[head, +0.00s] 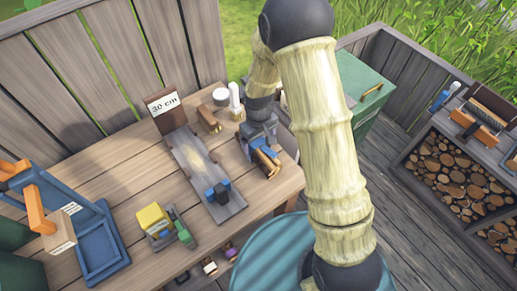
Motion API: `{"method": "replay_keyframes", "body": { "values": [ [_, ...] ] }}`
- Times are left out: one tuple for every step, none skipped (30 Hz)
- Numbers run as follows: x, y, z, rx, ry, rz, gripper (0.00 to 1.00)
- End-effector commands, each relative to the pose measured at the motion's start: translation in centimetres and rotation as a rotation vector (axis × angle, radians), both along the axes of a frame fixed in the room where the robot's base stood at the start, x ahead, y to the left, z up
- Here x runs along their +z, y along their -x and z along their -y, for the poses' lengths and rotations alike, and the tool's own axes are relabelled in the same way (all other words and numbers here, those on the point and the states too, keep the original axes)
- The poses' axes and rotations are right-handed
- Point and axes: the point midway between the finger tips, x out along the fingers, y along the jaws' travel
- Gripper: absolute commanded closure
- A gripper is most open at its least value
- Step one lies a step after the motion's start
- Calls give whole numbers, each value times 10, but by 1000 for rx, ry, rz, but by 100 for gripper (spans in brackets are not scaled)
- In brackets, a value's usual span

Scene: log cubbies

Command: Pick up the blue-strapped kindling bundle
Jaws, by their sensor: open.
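A small bundle of brown sticks (266,162) with a blue band lies on the wooden table near its right edge. My gripper (259,138) is right above and behind this bundle, pointing down, with its jaws open. The gripper hides part of the bundle, and I cannot tell whether the fingers touch it. My pale, bamboo-like arm crosses the middle of the view and hides what is behind it.
A grey board (197,165) with a blue and dark block (217,193) stands left of the bundle, by a "30 cm" sign (166,109). A yellow and green item (160,225), a blue tray (98,250) and white cups (221,97) share the table. A log shelf (450,170) stands right.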

Motion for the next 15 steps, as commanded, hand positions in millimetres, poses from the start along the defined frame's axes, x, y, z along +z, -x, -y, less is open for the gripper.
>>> {"method": "replay_keyframes", "body": {
  "values": [
    [-2, 0, 0, 0, 0, -2, 17],
    [-4, 0, 0, 0, 1, -3, 17],
    [-7, 0, 0, 0, 0, -2, 17],
    [-11, 0, -1, 0, 1, -3, 17],
    [-14, 0, -1, 0, 1, -4, 17],
    [-19, -1, -1, 0, 1, -4, 17],
    [-23, -1, -1, 0, 1, -4, 17],
    [-27, -1, -1, 0, 1, -4, 17],
    [-33, -1, -1, 0, 2, -5, 17],
    [-37, -1, -1, 0, 1, -4, 17],
    [-41, -1, -1, 0, 1, -4, 17],
    [-45, -1, -1, 0, 1, -4, 17],
    [-47, -1, -1, 0, 0, -2, 17],
    [-48, -2, -2, 0, 1, -1, 17],
    [-50, -2, -1, 0, 1, -1, 17]
  ]
}}
